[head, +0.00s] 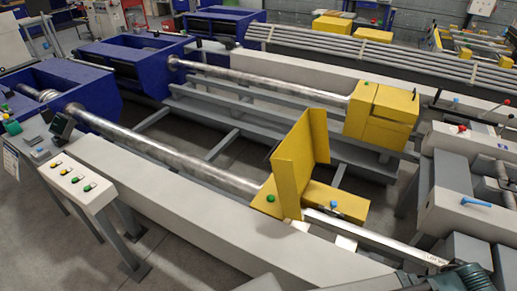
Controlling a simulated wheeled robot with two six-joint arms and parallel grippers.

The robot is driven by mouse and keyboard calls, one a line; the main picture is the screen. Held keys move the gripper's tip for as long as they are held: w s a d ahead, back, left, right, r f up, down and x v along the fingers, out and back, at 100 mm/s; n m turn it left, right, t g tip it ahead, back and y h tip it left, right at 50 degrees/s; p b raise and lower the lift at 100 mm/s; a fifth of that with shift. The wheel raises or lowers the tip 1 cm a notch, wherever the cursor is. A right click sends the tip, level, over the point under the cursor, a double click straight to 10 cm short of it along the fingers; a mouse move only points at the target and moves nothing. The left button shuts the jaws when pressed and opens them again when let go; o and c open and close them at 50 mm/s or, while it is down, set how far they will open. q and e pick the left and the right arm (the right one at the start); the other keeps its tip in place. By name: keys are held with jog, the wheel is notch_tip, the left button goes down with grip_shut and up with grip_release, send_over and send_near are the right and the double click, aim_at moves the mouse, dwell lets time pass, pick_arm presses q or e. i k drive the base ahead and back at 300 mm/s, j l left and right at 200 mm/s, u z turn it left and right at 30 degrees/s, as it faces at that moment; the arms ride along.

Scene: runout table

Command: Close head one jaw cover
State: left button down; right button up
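Two yellow jaw covers show in the head view. The near cover (301,160) stands raised, its tall yellow panels upright above a yellow housing (338,200) on the near rail. A long round bar (165,150) runs into this housing from the left. The far cover (381,113) lies down as a closed yellow box at the end of the far bar (262,82). No readable label tells which head is number one.
A long pale beam (210,210) runs along the near side. A button panel (80,184) on legs stands at the left. Blue machine housings (70,85) are behind it. Grey machinery with a blue handle (476,202) fills the right. Grey floor is open at the lower left.

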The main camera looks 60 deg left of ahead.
aim_at(292, 158)
jog(key=k+j, duration=0.15)
jog(key=j, duration=0.2)
jog(key=k+j, duration=0.15)
jog(key=j, duration=0.2)
jog(key=k+j, duration=0.15)
jog(key=j, duration=0.25)
jog(key=k+j, duration=0.15)
jog(key=j, duration=0.2)
jog(key=k+j+u, duration=0.1)
jog(key=j, duration=0.25)
jog(key=k+j, duration=0.15)
jog(key=j, duration=0.2)
jog(key=k+j, duration=0.15)
jog(key=j, duration=0.25)
jog(key=k+j, duration=0.15)
jog(key=j, duration=0.2)
